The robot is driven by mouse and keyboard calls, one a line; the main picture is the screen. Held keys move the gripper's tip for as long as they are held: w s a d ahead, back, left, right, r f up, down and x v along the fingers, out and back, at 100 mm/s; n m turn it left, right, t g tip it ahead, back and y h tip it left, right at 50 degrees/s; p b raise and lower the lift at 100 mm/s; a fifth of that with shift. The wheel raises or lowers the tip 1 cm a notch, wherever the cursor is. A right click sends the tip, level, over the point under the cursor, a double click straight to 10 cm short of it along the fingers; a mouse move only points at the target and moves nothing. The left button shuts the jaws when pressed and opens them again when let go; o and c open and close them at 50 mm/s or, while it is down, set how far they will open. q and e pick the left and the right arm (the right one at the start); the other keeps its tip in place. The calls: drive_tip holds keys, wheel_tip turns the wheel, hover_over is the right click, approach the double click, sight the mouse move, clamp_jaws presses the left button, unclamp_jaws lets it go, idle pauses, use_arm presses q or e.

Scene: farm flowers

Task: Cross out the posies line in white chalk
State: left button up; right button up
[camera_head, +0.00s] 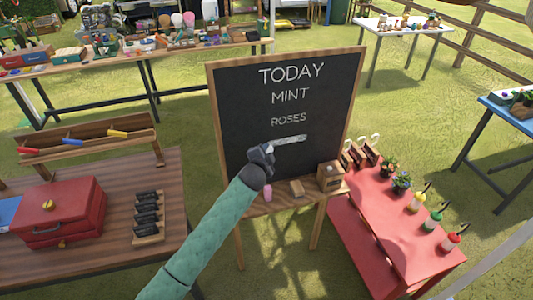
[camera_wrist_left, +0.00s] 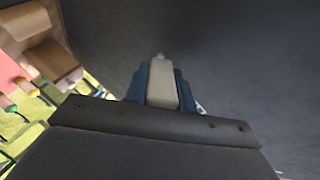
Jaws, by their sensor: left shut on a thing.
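The chalkboard (camera_head: 237,95) stands upright in a wooden frame in the head view. It reads TODAY, MINT and ROSES in white. Below ROSES a thick white stroke (camera_head: 290,139) runs across the board, with no readable word under it. My left gripper (camera_head: 262,157) is at the board, at the stroke's left end, and hides that part. In the left wrist view my left gripper (camera_wrist_left: 160,92) is shut on a pale, cream-white chalk piece (camera_wrist_left: 162,80), its tip pointing at the dark board surface. I cannot tell whether the tip touches. My right gripper is not in view.
The board's ledge holds a pink piece (camera_head: 267,192), a small brown block (camera_head: 297,188) and a wooden box (camera_head: 331,176). A red table (camera_head: 372,225) with pots and bottles stands right. A wooden table (camera_head: 90,172) with a red toolbox (camera_head: 62,210) stands left.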

use_arm(q)
drive_tip(key=shift+w+a, duration=0.15)
drive_tip(key=shift+w, duration=0.3)
idle(0.5)
drive_tip(key=shift+w+d, duration=0.2)
drive_tip(key=shift+d, duration=0.6)
drive_tip(key=shift+w+d, duration=0.2)
drive_tip(key=shift+d, duration=0.6)
drive_tip(key=shift+w+d+b, duration=0.2)
drive_tip(key=shift+w+d, duration=0.1)
drive_tip(key=shift+d, duration=0.5)
drive_tip(key=shift+w+d+b, duration=0.15)
drive_tip(key=shift+w+d, duration=0.1)
drive_tip(key=shift+d, duration=0.5)
drive_tip(key=shift+d, duration=0.1)
